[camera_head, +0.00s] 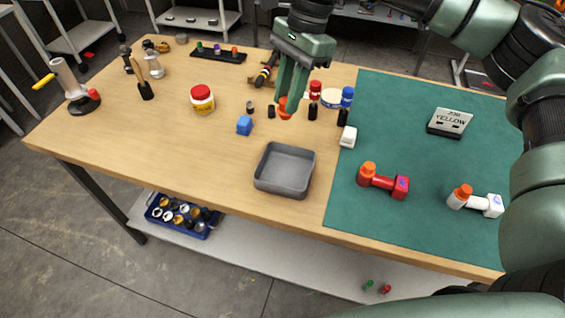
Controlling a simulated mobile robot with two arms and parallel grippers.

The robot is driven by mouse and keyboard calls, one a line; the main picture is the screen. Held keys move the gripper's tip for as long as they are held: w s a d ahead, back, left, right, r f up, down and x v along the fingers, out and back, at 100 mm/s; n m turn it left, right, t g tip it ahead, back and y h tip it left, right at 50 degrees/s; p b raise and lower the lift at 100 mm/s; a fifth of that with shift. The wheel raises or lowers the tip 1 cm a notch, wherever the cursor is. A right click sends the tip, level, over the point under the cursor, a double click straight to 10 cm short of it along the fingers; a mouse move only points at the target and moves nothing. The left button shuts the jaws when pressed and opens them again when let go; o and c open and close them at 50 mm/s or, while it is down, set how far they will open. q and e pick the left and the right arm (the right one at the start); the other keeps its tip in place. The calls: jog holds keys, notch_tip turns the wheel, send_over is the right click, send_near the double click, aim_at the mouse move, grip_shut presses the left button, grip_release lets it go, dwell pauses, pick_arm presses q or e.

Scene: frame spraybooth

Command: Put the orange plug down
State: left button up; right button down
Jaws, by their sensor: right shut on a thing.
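My right gripper (287,103) reaches down over the middle of the wooden table, just left of the green mat. Its fingers are shut on the orange plug (284,112), which shows at and below the fingertips. The plug is low over the tabletop. I cannot tell whether it touches the wood. Part of the plug is hidden by the fingers. My left gripper is not in view.
A grey tray (285,170) stands in front of the plug, with a blue cube (244,125) to its upper left. Black, red and blue small parts crowd right of the gripper. The green mat (440,220) carries red and white orange-capped pieces. The front-left wood is clear.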

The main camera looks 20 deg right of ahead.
notch_tip(320, 180, down, 19)
jog(key=p, duration=0.4)
jog(key=shift+s+r, duration=0.15)
jog(key=shift+r, duration=0.05)
jog(key=shift+f, duration=0.4)
jog(key=shift+f, duration=0.1)
jog(key=c, duration=1.2)
grip_release()
